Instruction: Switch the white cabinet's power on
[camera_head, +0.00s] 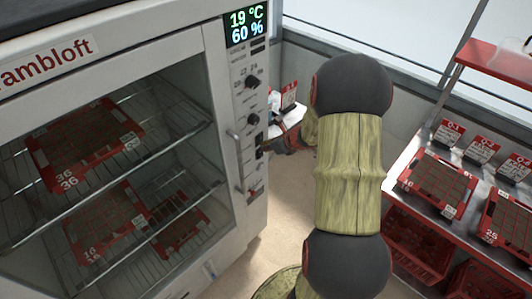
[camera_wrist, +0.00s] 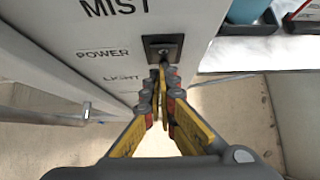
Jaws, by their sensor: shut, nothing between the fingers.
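The white cabinet (camera_head: 216,75) stands at the left in the head view, with a glass door and a narrow control panel on its right edge. Its lit display reads 19 °C and 60 %. In the wrist view the cabinet's panel (camera_wrist: 60,55) bears the labels MIST, POWER and LIGHT. The dark power switch (camera_wrist: 163,45) sits right of the POWER label; I cannot tell its position. My gripper (camera_wrist: 161,75) is shut and empty, its tips just below the power switch, touching or very near it. The fingers hide whatever is beside LIGHT. In the head view my arm mostly hides the gripper.
A door handle (camera_wrist: 45,116) sticks out left of the gripper. Red trays (camera_head: 85,145) lie on wire racks behind the glass. A bench (camera_head: 395,180) with red trays and labelled cards stands at the right. A small white shelf (camera_wrist: 250,50) is close right of the panel.

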